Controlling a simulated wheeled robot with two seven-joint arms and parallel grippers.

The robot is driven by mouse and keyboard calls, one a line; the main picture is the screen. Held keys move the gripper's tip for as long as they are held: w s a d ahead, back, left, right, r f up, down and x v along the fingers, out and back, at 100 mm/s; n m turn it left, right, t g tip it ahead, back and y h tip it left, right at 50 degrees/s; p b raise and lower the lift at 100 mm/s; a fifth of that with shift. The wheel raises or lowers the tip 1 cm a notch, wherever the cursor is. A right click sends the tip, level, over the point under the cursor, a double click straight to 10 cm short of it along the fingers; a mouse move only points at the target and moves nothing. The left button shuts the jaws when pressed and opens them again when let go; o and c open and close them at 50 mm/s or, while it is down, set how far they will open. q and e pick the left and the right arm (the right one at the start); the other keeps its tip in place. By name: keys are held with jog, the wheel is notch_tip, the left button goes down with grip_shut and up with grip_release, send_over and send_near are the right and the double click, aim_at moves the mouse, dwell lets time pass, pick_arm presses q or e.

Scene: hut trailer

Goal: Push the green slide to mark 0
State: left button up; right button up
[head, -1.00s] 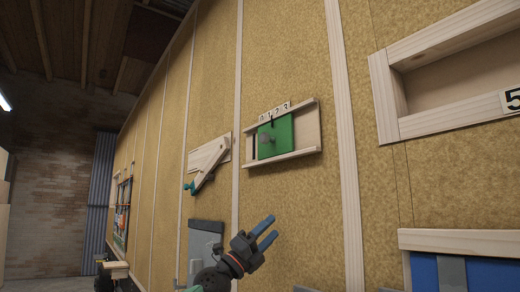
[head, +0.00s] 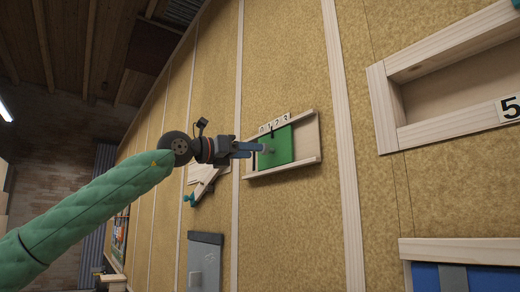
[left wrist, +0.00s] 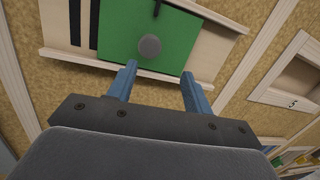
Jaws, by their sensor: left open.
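The green slide (head: 282,148) sits in a wooden frame (head: 310,163) on the wall, with a grey knob (head: 267,149) on its face. Number labels (head: 275,122) run along the top of the frame. A dark pointer stands at the slide's top edge, seemingly around the 1; the exact mark is hard to read. In the left wrist view the slide (left wrist: 180,40) shows its knob (left wrist: 150,46) just beyond and between my blue fingertips. My left gripper (head: 256,150) is open at the knob and hides the slide's left part. Contact cannot be told. My right gripper is out of view.
A wooden lever piece (head: 208,176) is on the wall left of the slide, partly behind my arm. A grey panel (head: 205,262) is below it. A wooden recess (head: 385,105) is at the right, with a blue panel (head: 490,277) below.

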aim_at(269, 149)
pick_arm(q)
jog(key=w+d+p, duration=0.1)
jog(key=w+d+r+y, duration=0.1)
jog(key=w+d+r+t+y+p, duration=0.1)
jog(key=w, duration=0.1)
jog(key=shift+w+d+r+p, duration=0.1)
jog(key=shift+d+p, duration=0.15)
jog(key=shift+p, duration=0.1)
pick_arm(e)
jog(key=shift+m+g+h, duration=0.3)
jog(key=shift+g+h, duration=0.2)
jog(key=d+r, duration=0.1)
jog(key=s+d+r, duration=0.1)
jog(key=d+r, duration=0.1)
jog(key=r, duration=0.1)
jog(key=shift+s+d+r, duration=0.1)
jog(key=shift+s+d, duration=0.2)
